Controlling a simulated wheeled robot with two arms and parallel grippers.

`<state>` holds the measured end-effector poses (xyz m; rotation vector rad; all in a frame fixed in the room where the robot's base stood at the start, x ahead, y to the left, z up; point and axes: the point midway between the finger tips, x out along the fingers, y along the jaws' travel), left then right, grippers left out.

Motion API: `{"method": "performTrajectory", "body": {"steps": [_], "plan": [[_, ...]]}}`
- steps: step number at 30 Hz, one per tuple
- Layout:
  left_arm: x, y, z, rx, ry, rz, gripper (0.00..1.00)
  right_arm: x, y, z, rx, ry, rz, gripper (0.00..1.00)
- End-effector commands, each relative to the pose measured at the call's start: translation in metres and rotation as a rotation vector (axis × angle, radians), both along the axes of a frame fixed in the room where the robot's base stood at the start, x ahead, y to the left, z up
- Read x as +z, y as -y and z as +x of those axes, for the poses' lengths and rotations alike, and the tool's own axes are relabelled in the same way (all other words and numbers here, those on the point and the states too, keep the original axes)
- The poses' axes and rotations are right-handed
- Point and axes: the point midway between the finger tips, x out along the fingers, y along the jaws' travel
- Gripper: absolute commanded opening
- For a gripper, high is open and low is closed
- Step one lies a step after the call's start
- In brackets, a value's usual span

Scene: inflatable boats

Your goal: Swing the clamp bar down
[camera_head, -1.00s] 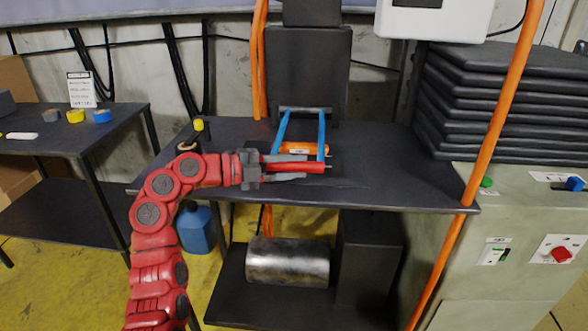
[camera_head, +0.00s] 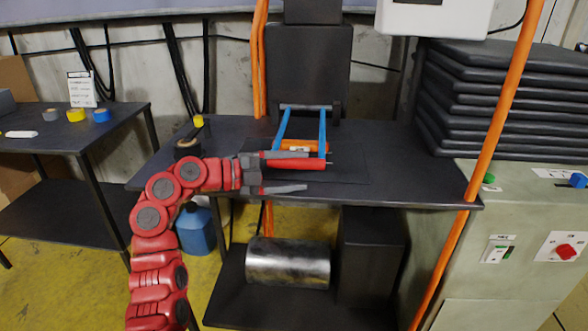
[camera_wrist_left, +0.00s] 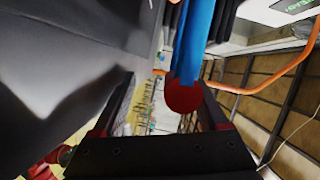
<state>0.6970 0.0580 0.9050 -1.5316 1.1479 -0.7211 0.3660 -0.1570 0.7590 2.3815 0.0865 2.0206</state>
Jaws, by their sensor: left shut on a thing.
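The clamp bar has two blue side arms (camera_head: 322,130) rising to the back and a red grip bar (camera_head: 300,163) at its front end. The bar hangs low over the dark worktable (camera_head: 400,165). My left gripper (camera_head: 305,173) reaches in from the left, its fingers on either side of the red grip bar; the lower finger looks set off from it. In the left wrist view the round red end (camera_wrist_left: 184,96) and a blue arm (camera_wrist_left: 194,40) show by the right finger. An orange piece (camera_head: 292,146) lies behind the grip bar. My right gripper is out of view.
A black upright housing (camera_head: 307,70) stands behind the clamp. A black tape roll (camera_head: 188,148) sits near my left forearm. An orange hose (camera_head: 500,105) crosses the right side, before a stack of dark folded sheets (camera_head: 510,95). The table's right part is clear.

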Motion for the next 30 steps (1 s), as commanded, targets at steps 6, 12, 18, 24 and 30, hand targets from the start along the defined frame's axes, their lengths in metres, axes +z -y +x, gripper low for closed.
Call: {"method": "performTrajectory", "body": {"steps": [6, 12, 18, 24, 30], "plan": [[-0.002, -0.021, -0.005, 0.008, -0.007, 0.007, 0.62, 0.002, 0.0, 0.0, 0.0, 0.0, 0.0, 0.69], [0.006, -0.068, -0.024, 0.012, -0.004, 0.004, 0.62, 0.007, 0.0, 0.0, 0.0, 0.0, 0.0, 0.69], [0.014, -0.116, -0.045, 0.01, -0.003, 0.002, 0.62, 0.012, 0.0, 0.0, 0.0, 0.0, 0.0, 0.69], [0.019, -0.149, -0.06, 0.003, -0.002, 0.0, 0.62, 0.014, 0.0, 0.0, 0.0, 0.0, 0.0, 0.69], [0.021, -0.161, -0.066, 0.0, 0.0, 0.0, 0.62, 0.015, 0.0, 0.0, 0.0, 0.0, 0.0, 0.69]]}}
